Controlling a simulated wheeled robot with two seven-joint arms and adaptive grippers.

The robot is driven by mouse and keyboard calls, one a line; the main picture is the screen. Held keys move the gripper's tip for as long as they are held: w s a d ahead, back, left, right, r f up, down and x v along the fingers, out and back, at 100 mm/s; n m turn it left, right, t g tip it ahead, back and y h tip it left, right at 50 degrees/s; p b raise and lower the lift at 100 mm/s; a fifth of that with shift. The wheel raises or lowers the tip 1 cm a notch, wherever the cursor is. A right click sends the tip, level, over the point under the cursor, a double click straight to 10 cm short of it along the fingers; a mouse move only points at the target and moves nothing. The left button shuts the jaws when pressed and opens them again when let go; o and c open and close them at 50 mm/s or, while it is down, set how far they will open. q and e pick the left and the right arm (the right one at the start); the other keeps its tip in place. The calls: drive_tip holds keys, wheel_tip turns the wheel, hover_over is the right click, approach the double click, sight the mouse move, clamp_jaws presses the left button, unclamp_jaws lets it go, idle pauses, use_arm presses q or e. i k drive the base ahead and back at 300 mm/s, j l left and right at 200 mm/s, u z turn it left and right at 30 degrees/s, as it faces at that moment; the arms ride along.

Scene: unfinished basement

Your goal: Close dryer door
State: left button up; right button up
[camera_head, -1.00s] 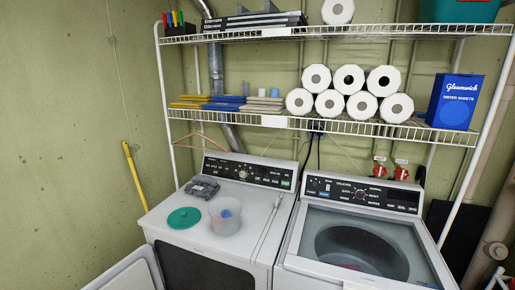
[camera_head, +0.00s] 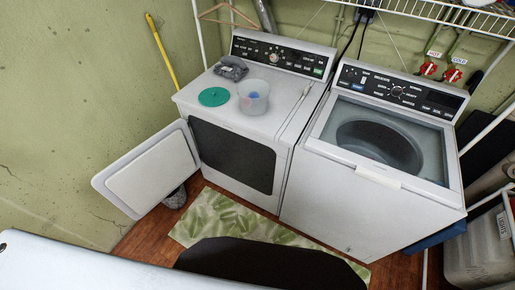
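The white dryer (camera_head: 270,125) stands on the left, against the green wall. Its door (camera_head: 150,172) is open, swung out to the left, with its inner panel facing the room. The dark opening (camera_head: 232,156) in the dryer's front is uncovered. Neither of my grippers shows in the head view, so their relation to the door cannot be seen.
A top-loading washer (camera_head: 375,170) stands right beside the dryer. A green lid (camera_head: 213,97), a clear tub (camera_head: 253,97) and a grey cloth (camera_head: 231,68) lie on the dryer. A leaf-patterned mat (camera_head: 205,217) lies in front; a dark lump (camera_head: 175,197) sits below the door.

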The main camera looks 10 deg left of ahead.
sight(136, 182)
drive_tip(key=i+j, duration=0.2)
drive_tip(key=j, duration=0.15)
drive_tip(key=i+j+z, duration=0.1)
drive_tip(key=j, duration=0.25)
drive_tip(key=i+j, duration=0.25)
drive_tip(key=k+j+u, duration=0.15)
drive_tip(key=u, duration=0.3)
drive_tip(key=j+u, duration=0.4)
drive_tip(key=k+j+u, duration=0.1)
drive_tip(key=j+u, duration=0.35)
drive_tip(key=l, duration=0.15)
